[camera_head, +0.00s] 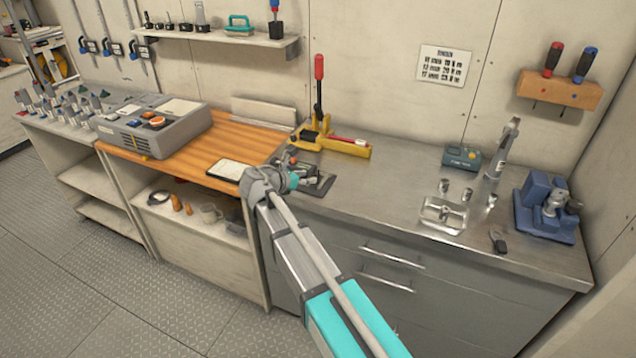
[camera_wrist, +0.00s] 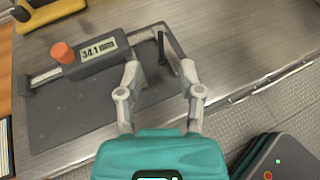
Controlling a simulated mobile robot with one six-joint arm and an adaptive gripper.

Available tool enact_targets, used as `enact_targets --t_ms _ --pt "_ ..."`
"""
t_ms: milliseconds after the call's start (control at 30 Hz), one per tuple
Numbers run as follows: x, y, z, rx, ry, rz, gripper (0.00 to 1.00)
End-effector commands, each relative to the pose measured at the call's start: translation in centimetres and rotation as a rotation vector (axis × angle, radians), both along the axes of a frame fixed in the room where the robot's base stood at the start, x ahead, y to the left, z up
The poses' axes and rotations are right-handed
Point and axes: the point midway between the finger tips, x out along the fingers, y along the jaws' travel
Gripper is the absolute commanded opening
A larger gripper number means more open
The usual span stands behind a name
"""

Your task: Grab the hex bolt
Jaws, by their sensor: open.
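A small dark rod with a wider end, apparently the hex bolt (camera_wrist: 161,46), shows in the wrist view near the jaw end of a digital caliper (camera_wrist: 92,53). The caliper reads 34.1 and has an orange knob. It lies on a dark mat (camera_wrist: 65,118) on the steel counter. My gripper (camera_wrist: 160,76) is open and empty, its two fingers apart on the near side of the bolt, with the bolt roughly centred ahead of the gap. In the head view my gripper (camera_head: 304,178) is over the mat, and I cannot make out the bolt there.
A yellow lever press (camera_head: 335,143) with a red handle stands behind the mat. A tablet (camera_head: 229,170) lies on the wooden top to the left. The counter between is clear.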

Motion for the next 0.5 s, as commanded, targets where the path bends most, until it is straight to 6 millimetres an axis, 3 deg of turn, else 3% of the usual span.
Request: enact_targets --t_ms 500 --pt "0.51 -0.55 -0.33 0.000 0.000 -0.002 0.48"
